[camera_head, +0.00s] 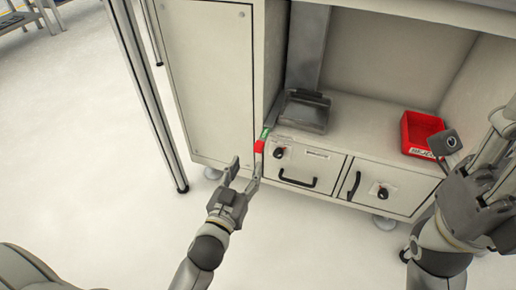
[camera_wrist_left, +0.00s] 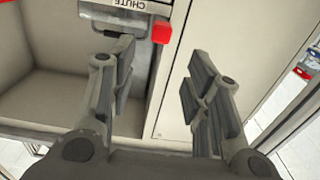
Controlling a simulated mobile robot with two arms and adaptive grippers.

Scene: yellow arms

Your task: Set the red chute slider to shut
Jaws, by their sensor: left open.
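The red chute slider (camera_head: 260,146) is a small red block at the front edge of the grey cabinet, just below a green patch (camera_head: 265,133). In the left wrist view the red slider (camera_wrist_left: 162,30) shows near the top middle, beside an upside-down CHUTE label (camera_wrist_left: 128,5). My left gripper (camera_head: 246,169) is open and empty, just below and left of the slider in the head view. In the wrist view its fingers (camera_wrist_left: 153,80) are spread apart, with the slider beyond them and not touched. My right gripper (camera_head: 478,190) is at the right edge, its jaws unclear.
A metal chute (camera_head: 304,108) ends on the cabinet shelf. A red bin (camera_head: 421,131) stands on the shelf at right. Below are a drawer with a black handle (camera_head: 297,183) and a door (camera_head: 377,187) with a knob.

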